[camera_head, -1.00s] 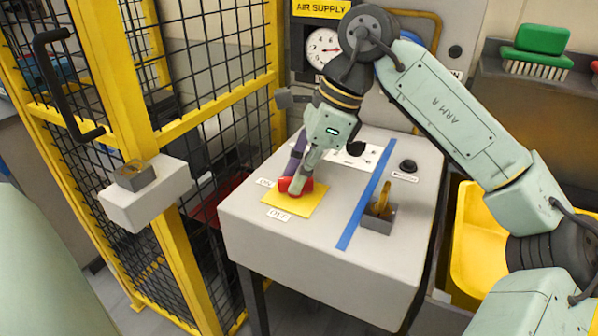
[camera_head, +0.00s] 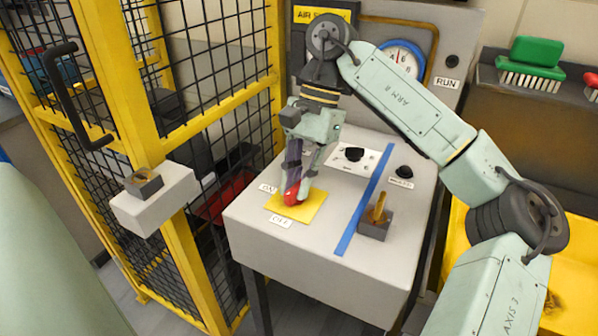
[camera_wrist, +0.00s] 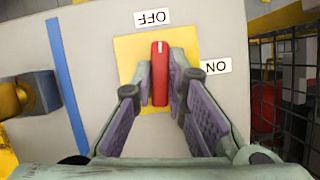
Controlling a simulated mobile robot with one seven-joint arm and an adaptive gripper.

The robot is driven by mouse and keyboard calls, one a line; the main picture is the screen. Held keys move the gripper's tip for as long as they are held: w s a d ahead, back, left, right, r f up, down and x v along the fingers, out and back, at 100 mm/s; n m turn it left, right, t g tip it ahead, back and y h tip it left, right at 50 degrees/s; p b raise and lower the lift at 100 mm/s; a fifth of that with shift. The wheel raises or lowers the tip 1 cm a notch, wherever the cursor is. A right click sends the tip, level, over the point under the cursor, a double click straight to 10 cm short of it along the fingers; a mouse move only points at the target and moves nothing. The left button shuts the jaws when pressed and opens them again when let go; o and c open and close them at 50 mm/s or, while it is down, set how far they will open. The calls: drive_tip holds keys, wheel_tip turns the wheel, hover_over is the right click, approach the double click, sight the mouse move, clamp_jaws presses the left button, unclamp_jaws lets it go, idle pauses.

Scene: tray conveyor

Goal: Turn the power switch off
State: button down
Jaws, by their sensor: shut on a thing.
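The power switch is a red handle (camera_head: 292,194) on a yellow plate (camera_head: 309,208) on top of the grey cabinet. In the wrist view the red handle (camera_wrist: 160,64) stands upright in the picture, its white mark at the end facing the OFF label (camera_wrist: 152,18). The ON label (camera_wrist: 216,66) lies to the right, beside the plate. My gripper (camera_head: 299,188) reaches down from above and is shut on the handle, one finger on each side. The fingers hide part of the handle and plate.
A blue tape line (camera_head: 364,202) crosses the cabinet top. To its right are a grey block with a brass lever (camera_head: 376,222) and a black knob (camera_head: 404,171). A yellow mesh fence (camera_head: 190,130) stands close at the left.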

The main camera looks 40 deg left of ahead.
drive_tip(key=shift+n+h+p, duration=0.3)
drive_tip(key=shift+n+p, duration=0.25)
drive_tip(key=shift+n, duration=0.25)
drive_tip(key=c, duration=1.6)
unclamp_jaws()
drive_tip(key=v, duration=1.2)
drive_tip(key=shift+s+a, duration=0.1)
drive_tip(key=shift+s, duration=0.1)
